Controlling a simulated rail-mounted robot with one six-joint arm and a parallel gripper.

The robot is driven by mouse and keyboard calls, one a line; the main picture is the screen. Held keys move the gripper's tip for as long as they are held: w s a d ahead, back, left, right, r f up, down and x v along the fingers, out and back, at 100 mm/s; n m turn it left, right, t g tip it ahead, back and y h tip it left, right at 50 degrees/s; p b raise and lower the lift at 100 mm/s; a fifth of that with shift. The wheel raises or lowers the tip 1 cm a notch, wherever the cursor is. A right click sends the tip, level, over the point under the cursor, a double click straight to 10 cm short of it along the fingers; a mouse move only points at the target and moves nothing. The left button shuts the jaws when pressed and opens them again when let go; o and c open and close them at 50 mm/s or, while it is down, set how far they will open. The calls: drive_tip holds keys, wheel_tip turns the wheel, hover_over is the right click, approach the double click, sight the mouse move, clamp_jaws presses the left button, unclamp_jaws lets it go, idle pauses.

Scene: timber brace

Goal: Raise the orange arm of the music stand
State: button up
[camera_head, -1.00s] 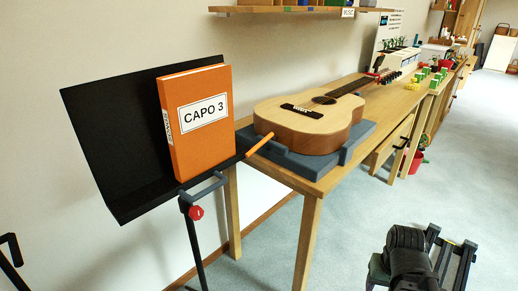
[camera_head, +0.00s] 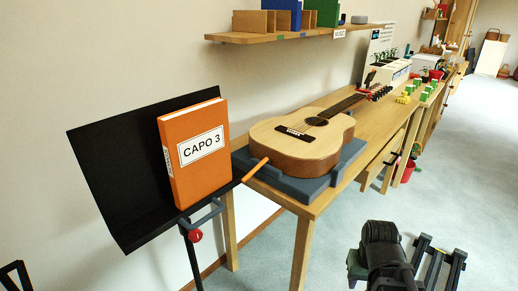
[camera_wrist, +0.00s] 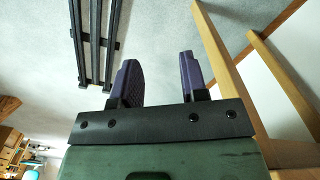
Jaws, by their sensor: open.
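The music stand (camera_head: 105,170) is at the left in the head view, with a black tray tilted back. Its orange arm (camera_head: 255,170) sticks out to the right from the tray's lower edge, angled slightly upward, close to the guitar's cradle. An orange book marked CAPO 3 (camera_head: 197,150) leans upright on the tray. A red knob (camera_head: 195,236) sits on the post below. In the wrist view my gripper (camera_wrist: 158,82) is open and empty, its two purple fingers apart. It is well away from the stand, which the wrist view does not show.
A guitar (camera_head: 305,140) lies in a grey cradle (camera_head: 300,185) on a wooden table (camera_head: 345,185), right beside the orange arm. A wall shelf (camera_head: 290,34) with boxes hangs above.

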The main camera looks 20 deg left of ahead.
drive_tip(key=w+a+r+n+p, duration=0.1)
drive_tip(key=w+a+r+p, duration=0.3)
drive_tip(key=r, duration=0.4)
drive_tip(key=w+a+r+p, duration=0.2)
drive_tip(key=a+r+p, duration=0.3)
drive_tip(key=r+p, duration=0.2)
wheel_tip(320, 180, up, 14)
drive_tip(key=m+y+p, duration=0.2)
drive_tip(key=m+p, duration=0.5)
drive_tip(key=p, duration=0.6)
hover_over(262, 162)
drive_tip(key=d, duration=0.2)
drive_tip(key=shift+t, duration=0.4)
drive_tip(key=f+b, duration=0.3)
drive_tip(key=a+f+b, duration=0.1)
drive_tip(key=f+b, duration=0.3)
drive_tip(key=a+f+b, duration=0.1)
drive_tip(key=f+b, duration=0.2)
drive_tip(key=shift+a+f, duration=0.1)
drive_tip(key=shift+f, duration=0.15)
drive_tip(key=shift+r, duration=0.15)
clamp_jaws()
